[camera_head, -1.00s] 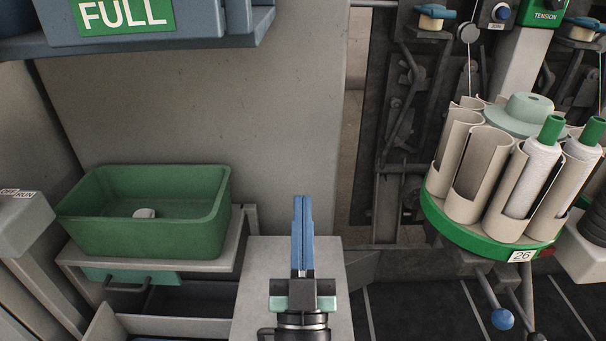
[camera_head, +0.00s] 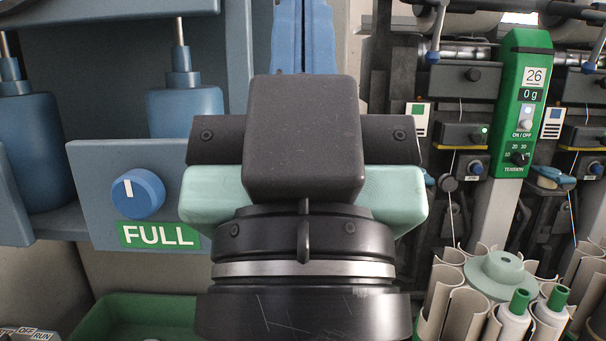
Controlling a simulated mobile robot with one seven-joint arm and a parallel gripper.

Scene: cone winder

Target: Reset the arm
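My gripper (camera_head: 303,35) stands large in the middle of the head view, pointing up and away from the camera. Its dark body and pale green side parts fill the centre, and its blue fingers run up past the top edge. The fingers lie side by side with only a thin line between them and nothing seen in them. Their tips are out of the picture. My gripper touches nothing that I can see.
A blue panel with a knob (camera_head: 138,193) and FULL label is at left, with blue cylinders (camera_head: 186,108) behind. A green bin (camera_head: 125,318) is at lower left. At right are a holder with bobbins (camera_head: 514,318) and a green tension unit (camera_head: 525,100).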

